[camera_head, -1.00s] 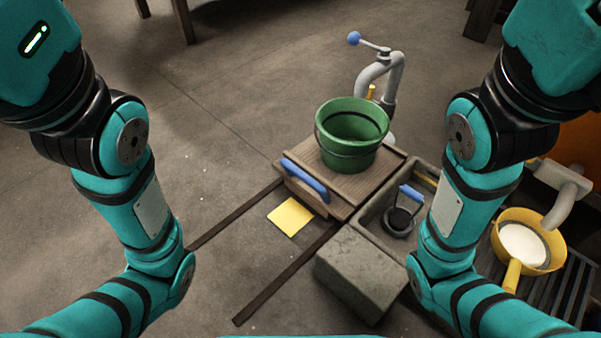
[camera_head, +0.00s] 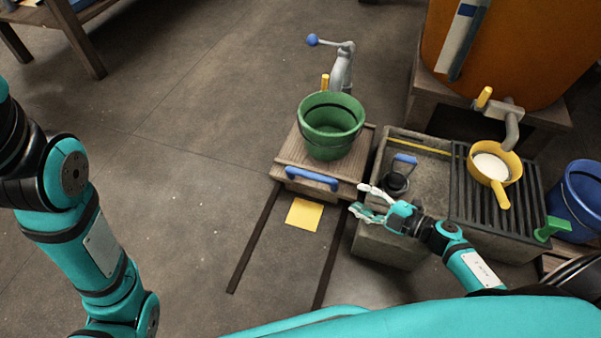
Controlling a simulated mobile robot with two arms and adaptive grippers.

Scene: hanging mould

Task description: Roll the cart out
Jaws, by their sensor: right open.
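The cart is a low wooden platform (camera_head: 291,152) with a blue handle (camera_head: 309,178) on its near side. A green bucket (camera_head: 331,128) stands on it, below a grey spout. Two dark rails (camera_head: 254,238) run from the cart toward me along the floor. My right gripper (camera_head: 362,199) is open and empty, just right of and nearer than the handle, apart from it, in front of the stone basin. My left arm comes in at the left edge; its gripper is out of view.
A stone basin (camera_head: 384,243) with a blue-handled plug (camera_head: 395,181) stands right of the cart. A yellow pan (camera_head: 496,163) rests on a dark grate (camera_head: 470,200) under an orange tank's tap. A yellow sheet (camera_head: 304,214) lies between the rails. Floor to the left is clear.

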